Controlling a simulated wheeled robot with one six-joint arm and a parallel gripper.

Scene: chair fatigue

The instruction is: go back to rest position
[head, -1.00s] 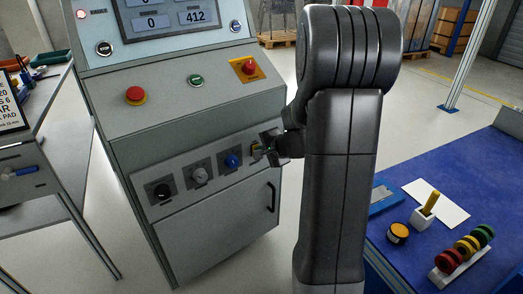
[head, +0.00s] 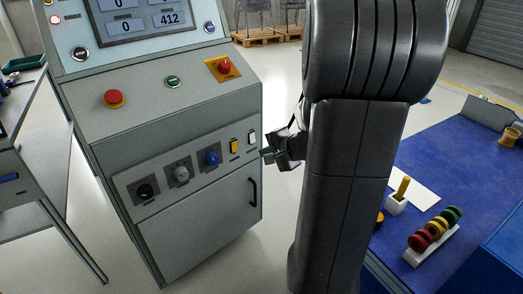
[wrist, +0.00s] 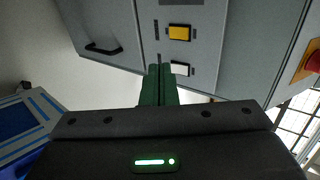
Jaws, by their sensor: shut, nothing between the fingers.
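My gripper (head: 268,153) is shut and empty, just right of the control cabinet's (head: 170,160) lower panel in the head view. The cabinet carries a yellow rocker switch (head: 234,146) and a white rocker switch (head: 252,137) near the gripper. In the wrist view the shut green fingers (wrist: 158,85) point toward the cabinet face, with the yellow switch (wrist: 180,33) and the white switch (wrist: 180,69) beyond the fingertips. A gap between fingers and panel seems to show in the head view. My arm hides part of the floor and the blue table's near edge.
A blue table (head: 460,155) at right holds a rack of coloured rings (head: 433,232) and a white block with a yellow peg (head: 398,198). A grey bench (head: 35,170) stands at left. Red buttons (head: 114,98) and a screen sit higher on the cabinet.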

